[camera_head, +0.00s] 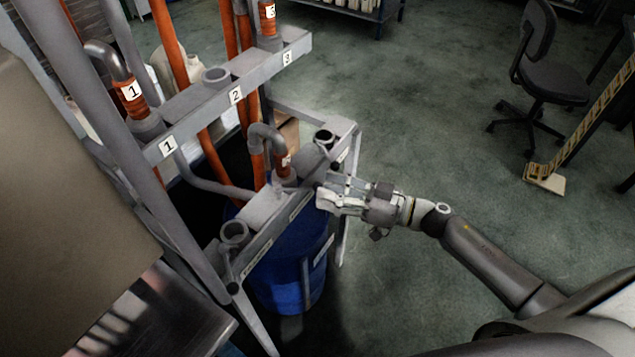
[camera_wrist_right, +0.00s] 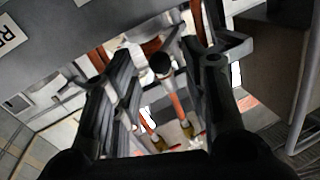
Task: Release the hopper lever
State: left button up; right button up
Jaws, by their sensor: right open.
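My right gripper (camera_head: 328,193) reaches in from the right to the front rail of the grey rack (camera_head: 300,205) in the head view. In the right wrist view the gripper (camera_wrist_right: 158,75) is open, with its dark fingers apart. A dark round knob (camera_wrist_right: 160,65), which looks like the end of the hopper lever, shows between the fingers. I cannot tell whether a finger touches it. In the head view the lever cannot be made out by the gripper. My left gripper is not in view.
A pipe nozzle with an orange band (camera_head: 283,163) and an empty round holder (camera_head: 234,233) sit on the front rail. A blue barrel (camera_head: 290,275) stands below. Orange hoses (camera_head: 172,45) hang behind. Green floor to the right is clear up to a black chair (camera_head: 545,75).

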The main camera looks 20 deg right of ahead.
jog(key=shift+x, duration=1.75)
